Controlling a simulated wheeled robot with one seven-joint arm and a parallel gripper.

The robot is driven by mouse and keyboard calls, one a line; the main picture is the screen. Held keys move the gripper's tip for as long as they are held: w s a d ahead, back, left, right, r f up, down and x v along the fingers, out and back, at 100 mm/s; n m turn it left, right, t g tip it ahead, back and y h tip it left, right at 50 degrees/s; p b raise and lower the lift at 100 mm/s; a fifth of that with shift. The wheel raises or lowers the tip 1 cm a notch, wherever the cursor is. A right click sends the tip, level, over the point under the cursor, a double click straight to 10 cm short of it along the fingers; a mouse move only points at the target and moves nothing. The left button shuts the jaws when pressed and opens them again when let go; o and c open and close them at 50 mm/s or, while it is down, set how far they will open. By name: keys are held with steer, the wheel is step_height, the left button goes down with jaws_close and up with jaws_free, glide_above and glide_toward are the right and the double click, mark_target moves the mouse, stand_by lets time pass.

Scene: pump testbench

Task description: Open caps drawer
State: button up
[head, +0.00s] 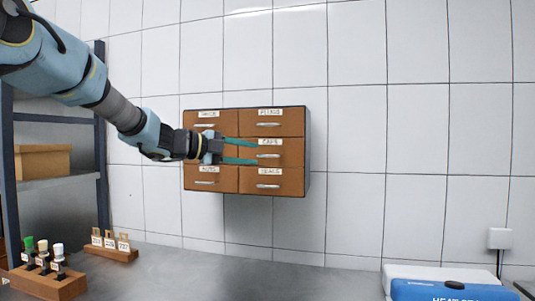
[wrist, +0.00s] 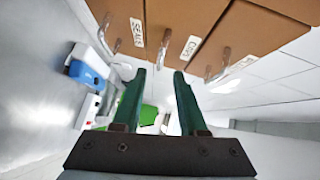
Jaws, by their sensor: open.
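The caps drawer (head: 290,151) is the middle drawer of the right column in a brown wall cabinet, with a pale label above a silver handle (head: 268,156). It looks closed, flush with its neighbours. My gripper (head: 257,152) is open and empty, its two teal fingers pointing at the drawer from the left. In the wrist view the caps handle (wrist: 163,48) stands just beyond the fingertips, roughly in line with the gap between them. The fingers look apart from the handle. The CAPS label (wrist: 190,47) is readable there. My wrist hides part of the left middle drawer.
The seals drawer (head: 285,181) is below and another drawer (head: 290,123) above, both with protruding handles. A dark shelf frame (head: 101,150) stands left. Wooden holders (head: 113,251) and a blue-and-white box (head: 445,285) are on the grey bench.

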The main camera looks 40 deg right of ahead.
mark_target(266, 156)
steer(key=p+x, duration=0.1)
steer(key=x, duration=0.5)
steer(key=shift+s+d+p, duration=0.1)
steer(key=shift+d+p, duration=0.2)
jaws_close()
steer(key=shift+f, duration=0.1)
steer(key=shift+a+f, duration=0.1)
steer(key=shift+f, duration=0.05)
stand_by(0.9)
